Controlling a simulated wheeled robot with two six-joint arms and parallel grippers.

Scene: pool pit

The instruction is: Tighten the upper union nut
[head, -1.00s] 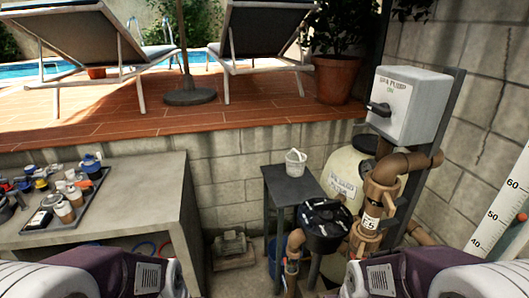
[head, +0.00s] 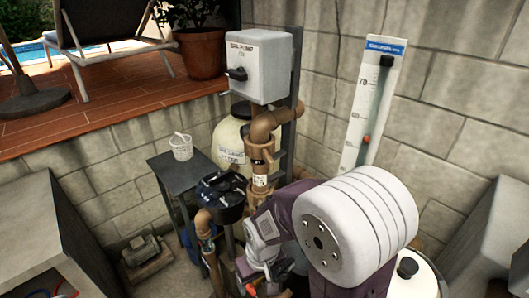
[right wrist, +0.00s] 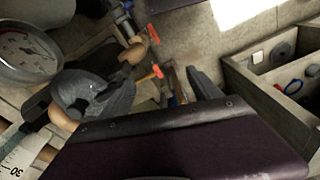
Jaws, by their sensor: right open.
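The brown pipe column (head: 262,165) stands right of the black-lidded pump (head: 222,190) in the head view. A wide brown collar (head: 261,150) sits below its elbow and looks like the upper union nut; whether it is loose cannot be told. A white tag hangs lower on the column. My right gripper (head: 256,276) is low in front of the column, below the collar and apart from it, partly hidden by my wrist. In the right wrist view its jaws (right wrist: 150,88) are spread and empty, above blurred pipes and orange handles (right wrist: 155,74). My left gripper is out of view.
A grey switch box (head: 258,65) is mounted above the pipes, with a beige tank (head: 230,135) behind. A small dark table (head: 175,170) holds a white bucket (head: 181,147). A round gauge (right wrist: 27,52) is close to the jaw at left in the wrist view.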

